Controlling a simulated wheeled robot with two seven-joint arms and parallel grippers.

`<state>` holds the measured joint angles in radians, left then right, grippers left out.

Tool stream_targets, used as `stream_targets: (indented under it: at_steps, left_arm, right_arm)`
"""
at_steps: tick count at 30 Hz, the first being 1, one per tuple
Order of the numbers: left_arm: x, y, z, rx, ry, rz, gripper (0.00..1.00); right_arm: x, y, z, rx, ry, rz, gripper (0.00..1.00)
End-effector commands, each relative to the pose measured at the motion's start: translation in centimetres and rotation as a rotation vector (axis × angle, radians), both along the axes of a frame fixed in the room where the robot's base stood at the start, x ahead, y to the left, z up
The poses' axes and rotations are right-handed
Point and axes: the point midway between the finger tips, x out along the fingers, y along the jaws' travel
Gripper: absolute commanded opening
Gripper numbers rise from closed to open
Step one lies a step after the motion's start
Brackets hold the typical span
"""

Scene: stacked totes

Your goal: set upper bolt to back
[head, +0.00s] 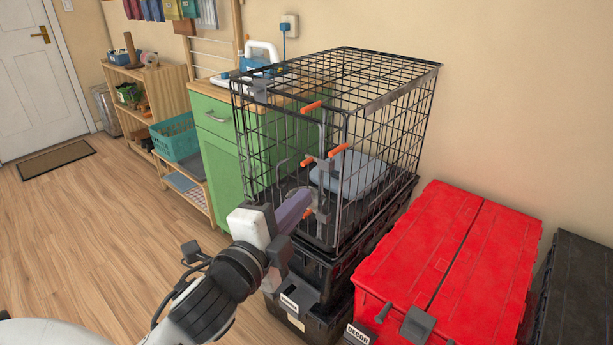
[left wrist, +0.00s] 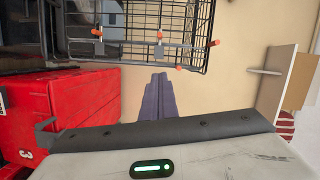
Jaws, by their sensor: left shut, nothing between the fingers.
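A black wire crate (head: 385,95) stands on stacked black totes. Grey bolt hardware with orange grips runs down its near side: one orange grip (head: 311,106) is near the top, others (head: 339,150) are midway, and one lower down is partly hidden by my gripper. I cannot tell from the picture how far the upper bolt is slid. In the left wrist view, orange grips (left wrist: 159,35) line a grey bar on the crate. My left gripper (head: 298,208) is in front of the lower crate side, its purple-grey fingers (left wrist: 158,95) shut and empty, apparently apart from the bolts. My right gripper is out of view.
A red tote (head: 430,250) stands right of the crate, with a dark tote (head: 580,290) beyond it. A green cabinet (head: 220,155) is behind the crate at left. A blue-grey item (head: 350,172) lies inside the crate. Wooden floor at left is open.

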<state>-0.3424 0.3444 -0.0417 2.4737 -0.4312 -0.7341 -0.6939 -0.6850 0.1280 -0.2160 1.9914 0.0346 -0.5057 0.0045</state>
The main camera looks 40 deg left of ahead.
Motion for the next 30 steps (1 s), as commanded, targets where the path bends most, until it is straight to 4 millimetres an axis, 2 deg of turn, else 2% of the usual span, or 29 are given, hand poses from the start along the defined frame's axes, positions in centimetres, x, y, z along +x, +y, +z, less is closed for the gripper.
stream_targets:
  at_steps: [2, 10, 14, 17, 27, 29, 30]
  left_arm:
    - [0.0, 0.2, 0.7, 0.025, -0.013, 0.005, 0.0]
    - [0.0, 0.2, 0.7, 0.021, -0.011, 0.004, 0.0]
    - [0.8, 0.3, 0.6, 0.02, -0.011, 0.004, 0.0]
    - [2.2, 0.5, 0.6, 0.019, -0.012, 0.004, 0.0]
    - [9.3, 1.7, 0.2, 0.019, -0.011, 0.005, 0.0]
    - [10.3, 1.9, 0.2, 0.02, -0.01, 0.005, 0.0]
    - [10.0, 2.9, -0.2, 0.024, -0.006, 0.006, 0.0]
  right_arm:
    - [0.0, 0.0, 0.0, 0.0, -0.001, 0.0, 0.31]
    - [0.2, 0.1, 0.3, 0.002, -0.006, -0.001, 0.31]
    - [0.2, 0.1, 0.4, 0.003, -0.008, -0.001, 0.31]
    - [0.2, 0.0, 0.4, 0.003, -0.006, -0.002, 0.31]
    - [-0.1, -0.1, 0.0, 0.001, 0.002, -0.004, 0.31]
    - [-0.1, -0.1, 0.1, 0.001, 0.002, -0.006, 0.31]
    - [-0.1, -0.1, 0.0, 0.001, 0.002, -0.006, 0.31]
